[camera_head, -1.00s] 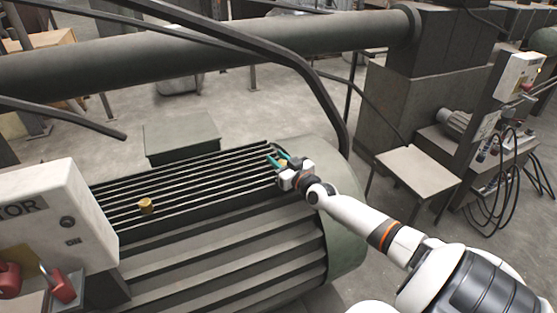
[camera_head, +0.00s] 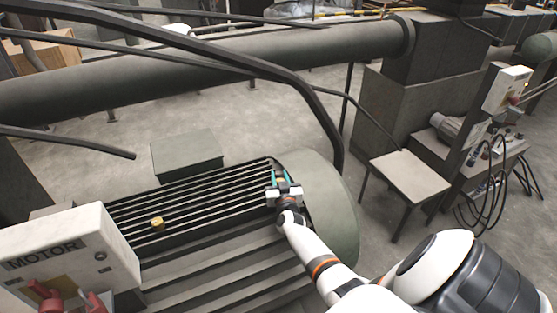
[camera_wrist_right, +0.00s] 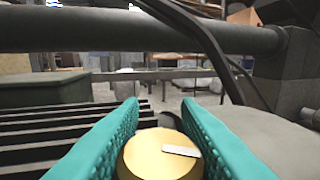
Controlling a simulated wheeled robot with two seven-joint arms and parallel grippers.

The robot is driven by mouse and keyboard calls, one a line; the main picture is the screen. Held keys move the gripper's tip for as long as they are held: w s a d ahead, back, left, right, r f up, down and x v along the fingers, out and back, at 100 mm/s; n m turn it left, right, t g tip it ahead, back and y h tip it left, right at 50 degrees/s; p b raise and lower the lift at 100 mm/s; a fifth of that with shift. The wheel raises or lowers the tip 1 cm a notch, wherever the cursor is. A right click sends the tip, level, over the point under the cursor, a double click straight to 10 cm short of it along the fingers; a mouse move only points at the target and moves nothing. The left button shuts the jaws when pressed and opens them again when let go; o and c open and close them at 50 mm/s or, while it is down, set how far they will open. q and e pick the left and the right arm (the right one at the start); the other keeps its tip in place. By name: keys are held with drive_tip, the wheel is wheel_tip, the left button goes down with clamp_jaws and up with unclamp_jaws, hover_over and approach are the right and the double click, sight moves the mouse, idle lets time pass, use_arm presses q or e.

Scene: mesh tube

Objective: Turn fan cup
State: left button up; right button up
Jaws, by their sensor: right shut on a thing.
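A round brass cup (camera_wrist_right: 160,155) with a white mark on its top sits between the teal fingers of my right gripper (camera_wrist_right: 160,120) in the right wrist view. The fingers are shut on its sides. In the head view, my right gripper (camera_head: 281,180) is at the right end of the ribbed motor housing (camera_head: 215,265), and the cup in it is mostly hidden. A second small brass cup (camera_head: 157,222) stands apart on the ribs toward the left. My left gripper is not in view.
A white MOTOR box (camera_head: 75,262) with red knobs stands at the lower left. A thick pipe (camera_head: 210,75) crosses the back.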

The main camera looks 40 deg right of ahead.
drive_tip(key=shift+m+g+h+p, duration=0.35)
drive_tip(key=shift+m+g+h, duration=0.6)
drive_tip(key=shift+h, duration=0.25)
drive_tip(key=shift+m+g+h, duration=0.45)
drive_tip(key=shift+m+h, duration=0.05)
drive_tip(key=shift+m, duration=0.05)
drive_tip(key=shift+s+d+f+m+g+h+b, duration=0.15)
drive_tip(key=shift+m+g+h+b, duration=0.3)
drive_tip(key=shift+m+g+h, duration=0.55)
drive_tip(key=m+g+b, duration=0.1)
drive_tip(key=m+g+h+b, duration=0.1)
drive_tip(key=g, duration=0.1)
drive_tip(key=m+g+h+b, duration=0.1)
drive_tip(key=g, duration=0.1)
drive_tip(key=shift+s+d+f, duration=0.1)
drive_tip(key=shift+s+d, duration=0.05)
drive_tip(key=shift+s, duration=0.1)
drive_tip(key=shift+s+m+g+h+b, duration=0.15)
drive_tip(key=shift+m+g+h+b, duration=0.15)
drive_tip(key=shift+m+g+b, duration=0.7)
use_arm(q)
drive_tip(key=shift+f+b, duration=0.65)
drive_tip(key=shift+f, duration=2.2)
use_arm(e)
drive_tip(key=shift+s+d+r+g, duration=0.1)
drive_tip(key=shift+r+g, duration=0.2)
drive_tip(key=shift+g, duration=0.5)
drive_tip(key=o, duration=1)
